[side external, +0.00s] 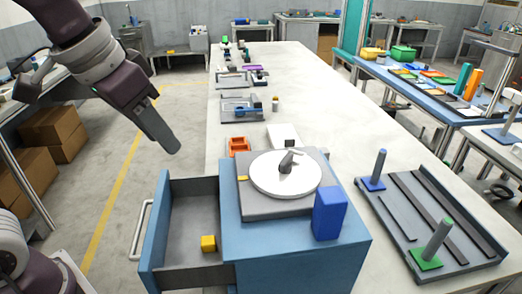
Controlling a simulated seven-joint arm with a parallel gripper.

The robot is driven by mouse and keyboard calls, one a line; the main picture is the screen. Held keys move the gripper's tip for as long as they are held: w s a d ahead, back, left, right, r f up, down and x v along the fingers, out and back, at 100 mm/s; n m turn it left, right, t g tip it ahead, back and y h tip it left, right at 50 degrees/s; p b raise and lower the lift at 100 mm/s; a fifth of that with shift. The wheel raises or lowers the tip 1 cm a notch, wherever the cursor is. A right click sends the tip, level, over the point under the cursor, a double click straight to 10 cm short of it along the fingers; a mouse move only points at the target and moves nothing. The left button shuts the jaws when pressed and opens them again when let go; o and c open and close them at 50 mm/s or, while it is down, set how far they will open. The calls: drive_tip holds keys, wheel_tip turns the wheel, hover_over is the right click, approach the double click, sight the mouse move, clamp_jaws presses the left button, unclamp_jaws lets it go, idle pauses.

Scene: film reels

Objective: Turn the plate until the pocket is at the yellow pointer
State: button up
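A round white plate (262,180) lies on a grey square base (250,209) on top of a blue cabinet (258,255). A grey knob with a short arm (285,167) stands up near the plate's middle, the arm pointing to the upper right. A small yellow piece, apparently the pointer (242,178), sits on the base at the plate's left edge. I cannot make out a pocket in the plate. My gripper (168,143) hangs in the air to the left of the plate, apart from it. Its fingers are seen edge-on, so their opening does not show.
The cabinet's drawer (172,215) is pulled open to the left, with a yellow block (208,243) inside. A blue block (330,213) stands at the cabinet's right front corner. A grey tray (425,225) with two posts is at right. Orange parts (238,144) lie behind the base.

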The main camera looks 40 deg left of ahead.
drive_tip(key=w+d+n, duration=0.1)
drive_tip(key=w+d, duration=0.5)
drive_tip(key=w, duration=0.5)
drive_tip(key=n, duration=0.1)
approach(286, 159)
drive_tip(key=shift+n+y, duration=0.3)
drive_tip(key=shift+n, duration=0.1)
drive_tip(key=x, duration=0.7)
drive_tip(key=shift+w+d+f, duration=0.1)
drive_tip(key=shift+d+f, duration=0.05)
drive_tip(key=shift+d, duration=0.1)
drive_tip(key=shift+w+f, duration=0.2)
drive_tip(key=shift+f, duration=0.2)
clamp_jaws()
